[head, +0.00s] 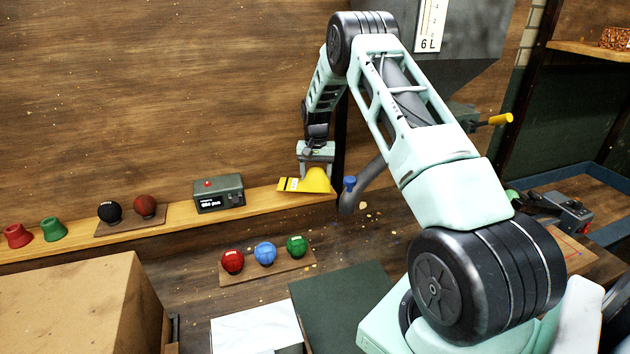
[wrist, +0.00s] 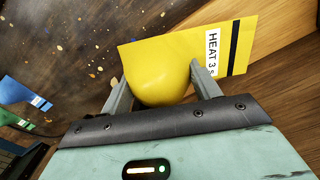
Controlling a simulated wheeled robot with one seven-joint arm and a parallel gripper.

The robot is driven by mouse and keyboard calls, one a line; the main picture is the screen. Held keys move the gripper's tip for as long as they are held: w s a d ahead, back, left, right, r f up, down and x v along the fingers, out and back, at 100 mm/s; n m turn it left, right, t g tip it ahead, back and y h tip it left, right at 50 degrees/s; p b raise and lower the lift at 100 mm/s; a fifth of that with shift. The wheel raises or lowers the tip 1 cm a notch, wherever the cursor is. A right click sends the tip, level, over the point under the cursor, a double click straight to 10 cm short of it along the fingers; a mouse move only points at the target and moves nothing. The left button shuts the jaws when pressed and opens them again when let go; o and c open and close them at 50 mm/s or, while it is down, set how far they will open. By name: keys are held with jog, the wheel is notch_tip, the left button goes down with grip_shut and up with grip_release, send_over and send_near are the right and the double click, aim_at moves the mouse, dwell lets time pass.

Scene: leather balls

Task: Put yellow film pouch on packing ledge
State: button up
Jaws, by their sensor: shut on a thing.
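The yellow film pouch (head: 316,182) has a rounded bulge and a flat end with a white label and dark stripe. In the wrist view the pouch (wrist: 162,75) sits between both fingers, and its label reads "HEAT 3". My gripper (head: 316,166) is shut on the bulge from above; its fingers also show in the wrist view (wrist: 160,85). The light wooden ledge (head: 265,200) runs along the wall. The pouch is at its right part, overlapping it in the head view. In the wrist view the ledge (wrist: 285,65) lies under the labelled end. I cannot tell whether they touch.
A grey device (head: 218,194) stands on the ledge left of the pouch. Below, another board holds red, blue (head: 265,253) and green balls.

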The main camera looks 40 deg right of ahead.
jog(key=shift+f+p, duration=0.55)
jog(key=shift+f, duration=1.15)
jog(key=shift+f, duration=0.1)
jog(key=o, duration=1.2)
jog(key=shift+c, duration=0.2)
